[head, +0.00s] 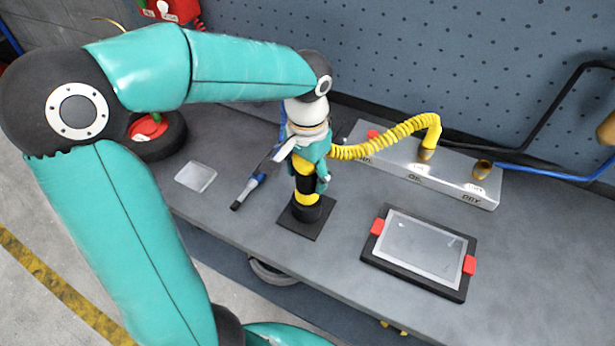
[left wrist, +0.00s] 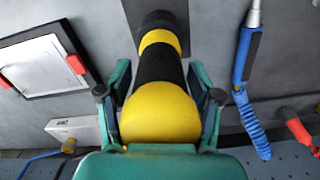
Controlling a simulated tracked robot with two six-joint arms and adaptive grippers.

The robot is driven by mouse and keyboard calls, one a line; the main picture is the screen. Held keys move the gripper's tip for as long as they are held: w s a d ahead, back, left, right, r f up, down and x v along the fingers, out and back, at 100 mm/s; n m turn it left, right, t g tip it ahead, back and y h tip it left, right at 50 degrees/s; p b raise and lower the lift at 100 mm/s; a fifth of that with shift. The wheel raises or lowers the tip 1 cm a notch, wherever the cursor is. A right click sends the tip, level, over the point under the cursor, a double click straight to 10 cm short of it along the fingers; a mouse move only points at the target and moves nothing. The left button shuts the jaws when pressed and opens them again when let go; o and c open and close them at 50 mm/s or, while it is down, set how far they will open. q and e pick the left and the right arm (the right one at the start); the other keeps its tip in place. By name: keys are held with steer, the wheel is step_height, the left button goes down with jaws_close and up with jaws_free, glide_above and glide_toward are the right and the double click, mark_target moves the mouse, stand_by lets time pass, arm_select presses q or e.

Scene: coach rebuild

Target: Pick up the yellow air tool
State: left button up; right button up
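The yellow air tool (head: 305,184), banded yellow and black, stands upright on a dark square plate (head: 292,224) on the bench. A coiled yellow hose (head: 385,139) runs from near its top to a silver manifold (head: 420,180). My left gripper (head: 308,166) is over the tool from above. In the left wrist view, its fingers (left wrist: 160,85) are on either side of the air tool (left wrist: 163,105), with narrow gaps visible, so it looks open around it. The tool's top is hidden by the gripper in the head view. My right gripper is not in view.
A blue-and-grey tool (head: 256,182) with a blue coiled cord lies just left of the air tool. A black-framed tray (head: 374,262) with red grips is at right. A small clear tray (head: 196,177) is at left. The pegboard wall (head: 420,60) stands behind. Bench space at far right is clear.

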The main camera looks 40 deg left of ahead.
arm_select(q)
steer(key=shift+r, duration=0.1)
steer(key=c, duration=0.6)
steer(key=shift+w+r, duration=0.1)
steer(key=shift+r, duration=0.05)
step_height(320, 180, up, 19)
steer(key=shift+r+p, duration=0.1)
steer(key=shift+p, duration=0.65)
steer(key=shift+c, duration=0.4)
steer(key=shift+r+p, duration=0.4)
steer(key=shift+r, duration=0.25)
steer(key=shift+r+p, duration=2.15)
steer(key=shift+p, duration=0.1)
steer(key=shift+c, duration=0.2)
steer(key=shift+r+p, duration=0.6)
steer(key=shift+r, duration=0.35)
steer(key=shift+f, duration=0.1)
